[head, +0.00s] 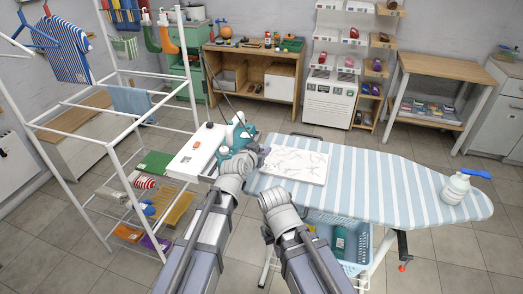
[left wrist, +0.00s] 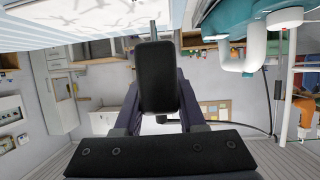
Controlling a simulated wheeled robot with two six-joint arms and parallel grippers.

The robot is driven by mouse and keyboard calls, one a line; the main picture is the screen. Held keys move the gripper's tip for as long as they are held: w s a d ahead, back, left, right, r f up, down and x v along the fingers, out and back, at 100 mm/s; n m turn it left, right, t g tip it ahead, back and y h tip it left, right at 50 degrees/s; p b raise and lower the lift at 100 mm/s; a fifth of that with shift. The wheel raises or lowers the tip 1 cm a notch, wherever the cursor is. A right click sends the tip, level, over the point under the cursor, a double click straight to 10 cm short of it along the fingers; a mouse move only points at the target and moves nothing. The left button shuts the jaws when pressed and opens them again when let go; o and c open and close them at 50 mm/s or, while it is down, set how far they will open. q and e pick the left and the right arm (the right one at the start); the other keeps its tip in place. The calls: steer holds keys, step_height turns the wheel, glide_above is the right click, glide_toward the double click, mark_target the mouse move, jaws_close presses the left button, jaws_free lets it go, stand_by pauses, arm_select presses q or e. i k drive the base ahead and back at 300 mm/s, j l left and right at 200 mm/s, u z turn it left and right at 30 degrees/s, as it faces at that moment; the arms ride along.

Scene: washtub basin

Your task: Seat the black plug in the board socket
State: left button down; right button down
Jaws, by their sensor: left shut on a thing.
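The black plug (left wrist: 156,75) is large in the middle of the left wrist view, with a thin grey piece at its top end. My left gripper (left wrist: 157,108) is shut on it, one dark finger on each side. In the head view my left gripper (head: 260,156) is at the left end of the striped ironing board (head: 390,185), beside the teal iron (head: 238,135). The plug is too small to make out there. I cannot make out the board socket. My right gripper (head: 285,205) is lower, by the board's near edge; its fingers are not clear.
A white cloth with grey marks (head: 295,166) lies on the board. A white bottle with a blue top (head: 455,187) stands at its right end. A blue basket (head: 355,245) is underneath. A white drying rack (head: 100,140) stands left. A thin dark cord (head: 215,95) arcs above the iron.

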mark_target(187, 162)
steer(key=j+z, duration=0.25)
steer(key=j, duration=0.45)
steer(key=j+z, duration=0.3)
steer(key=j, duration=0.45)
steer(key=k, duration=0.05)
